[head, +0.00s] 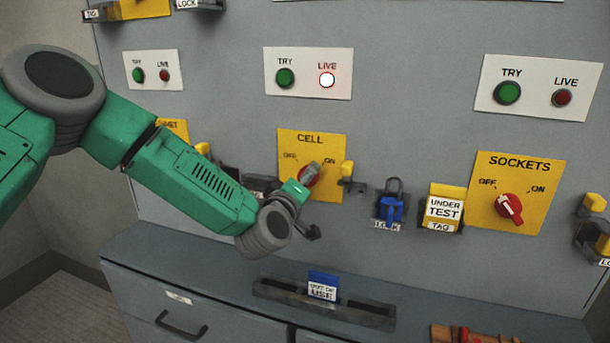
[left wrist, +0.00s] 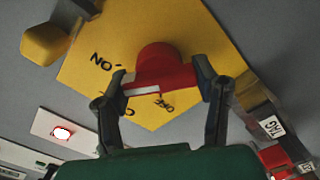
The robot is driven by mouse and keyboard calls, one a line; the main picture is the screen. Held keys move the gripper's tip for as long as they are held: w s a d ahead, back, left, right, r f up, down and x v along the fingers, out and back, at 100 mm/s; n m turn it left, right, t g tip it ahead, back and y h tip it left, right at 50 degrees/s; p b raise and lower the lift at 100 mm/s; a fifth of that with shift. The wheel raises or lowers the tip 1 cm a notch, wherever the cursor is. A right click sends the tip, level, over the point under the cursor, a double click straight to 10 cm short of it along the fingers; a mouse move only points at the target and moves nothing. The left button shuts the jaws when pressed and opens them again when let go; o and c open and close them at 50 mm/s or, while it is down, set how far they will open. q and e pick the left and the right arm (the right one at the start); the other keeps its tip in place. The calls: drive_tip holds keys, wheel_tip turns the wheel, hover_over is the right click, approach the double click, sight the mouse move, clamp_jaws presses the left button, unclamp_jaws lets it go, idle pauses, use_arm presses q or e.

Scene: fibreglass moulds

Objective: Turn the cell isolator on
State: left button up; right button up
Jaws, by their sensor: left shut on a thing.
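The cell isolator is a red rotary knob (head: 305,178) on a yellow plate (head: 318,142) marked CELL, OFF and ON. My left gripper (head: 300,187) is at the knob and partly hides it in the head view. In the left wrist view the red knob (left wrist: 162,62) sits between the two fingers of my left gripper (left wrist: 160,74), which are shut on its sides. A white mark shows on the knob; I cannot tell its exact setting. The LIVE lamp (head: 327,80) above the cell plate glows white. My right gripper is not in view.
To the right hang a blue lock (head: 390,208), an UNDER TEST tag (head: 445,207) and the SOCKETS isolator (head: 509,208). A yellow-topped part (head: 346,170) sits close beside the cell plate. A tray (head: 375,315) with a blue-topped card stands on the ledge below.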

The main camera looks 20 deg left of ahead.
use_arm(q)
drive_tip(key=shift+s+f+m+p, duration=0.1)
drive_tip(key=shift+f+m+p, duration=0.25)
drive_tip(key=shift+m, duration=0.75)
drive_tip(key=o, duration=1.2)
drive_tip(key=shift+c, duration=0.2)
drive_tip(key=shift+r, duration=0.1)
drive_tip(key=s, duration=1.1)
drive_tip(key=shift+s+a, duration=0.2)
drive_tip(key=shift+s, duration=0.2)
